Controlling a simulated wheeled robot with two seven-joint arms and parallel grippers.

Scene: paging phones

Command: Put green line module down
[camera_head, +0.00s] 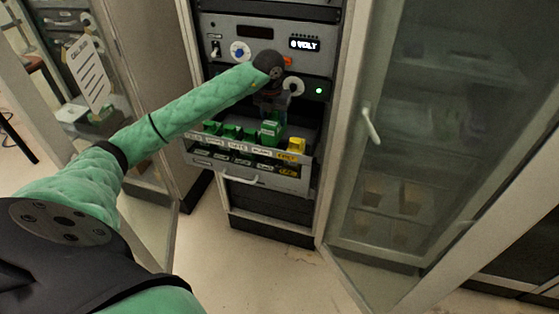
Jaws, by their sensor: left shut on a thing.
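My left arm reaches across to the open rack, and my left gripper (270,112) points down over the pulled-out drawer. It is shut on a green line module (270,132), which stands higher than the other green modules (230,132) in the row to its left. The module's lower end is hidden behind the drawer's labelled front, so I cannot tell whether it touches the drawer. A yellow module (296,146) sits at the right end of the row. My right gripper is out of view.
The drawer (254,180) has a label strip and a handle on its front. A glass cabinet door (430,130) stands at right. The floor (255,275) in front is clear.

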